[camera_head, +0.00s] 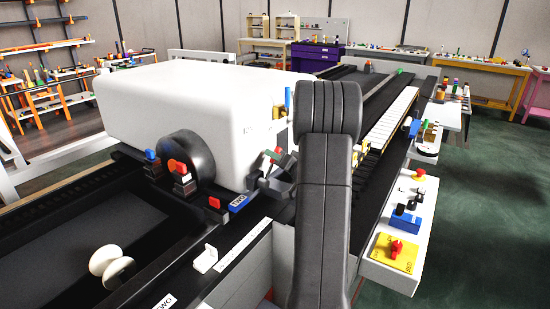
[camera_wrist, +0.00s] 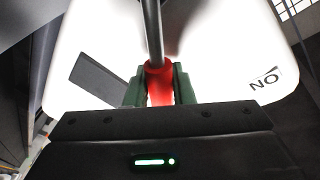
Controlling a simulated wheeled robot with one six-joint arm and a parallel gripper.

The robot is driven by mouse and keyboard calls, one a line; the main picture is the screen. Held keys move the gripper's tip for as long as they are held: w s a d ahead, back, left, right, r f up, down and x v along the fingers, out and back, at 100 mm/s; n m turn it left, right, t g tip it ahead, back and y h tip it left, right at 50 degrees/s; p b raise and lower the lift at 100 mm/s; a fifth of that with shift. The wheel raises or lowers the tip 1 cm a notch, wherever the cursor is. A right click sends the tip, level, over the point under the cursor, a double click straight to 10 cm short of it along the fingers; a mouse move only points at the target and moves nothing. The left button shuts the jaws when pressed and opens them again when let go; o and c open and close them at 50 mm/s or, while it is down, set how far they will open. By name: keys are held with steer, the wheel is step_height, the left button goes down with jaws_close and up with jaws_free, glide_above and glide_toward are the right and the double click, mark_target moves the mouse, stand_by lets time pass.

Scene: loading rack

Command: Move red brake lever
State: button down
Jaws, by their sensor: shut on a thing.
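The red brake lever (camera_wrist: 158,72) shows in the wrist view as a red grip on a dark metal rod that runs up out of the frame. My gripper (camera_wrist: 159,88) has its two green fingers on either side of the red grip and is shut on it. In the head view, a small red piece (camera_head: 278,151) and green finger parts show beside the white housing, just left of my dark arm. My arm hides much of that area, and the lever's base is not visible.
A large white housing (camera_head: 200,110) stands close behind the lever. A black round part (camera_head: 184,160) with small red and blue handles is to its left. A white shelf with a yellow block (camera_head: 393,254) and red knob stands at right. Green floor (camera_head: 475,240) is open beyond it.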

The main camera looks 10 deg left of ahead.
steer(key=s+n+b, duration=0.1)
steer(key=n+b, duration=0.1)
steer(key=b, duration=0.1)
steer(key=s+a+r+n+b, duration=0.1)
steer(key=b, duration=0.2)
steer(key=s+n+y+b, duration=0.1)
steer(key=n+b, duration=0.1)
steer(key=b, duration=0.1)
steer(key=shift+s+a+r+n, duration=0.15)
steer(key=shift+s+r+n, duration=0.1)
steer(key=shift+s+n, duration=0.05)
steer(key=s+n+b, duration=0.1)
steer(key=n+b, duration=0.1)
steer(key=s+a+n+y+b, duration=0.1)
steer(key=n+b, duration=0.1)
steer(key=b, duration=0.1)
steer(key=s+n+y+b, duration=0.1)
steer(key=s+n+b, duration=0.1)
steer(key=b, duration=0.1)
steer(key=shift+s+a+r, duration=0.1)
steer(key=shift+a+r, duration=0.2)
steer(key=shift+r, duration=0.1)
steer(key=shift+n, duration=0.3)
steer(key=c, duration=1.2)
jaws_free()
steer(key=shift+s, duration=0.1)
steer(key=shift+c, duration=0.2)
steer(key=v, duration=1.3)
steer(key=shift+d, duration=0.45)
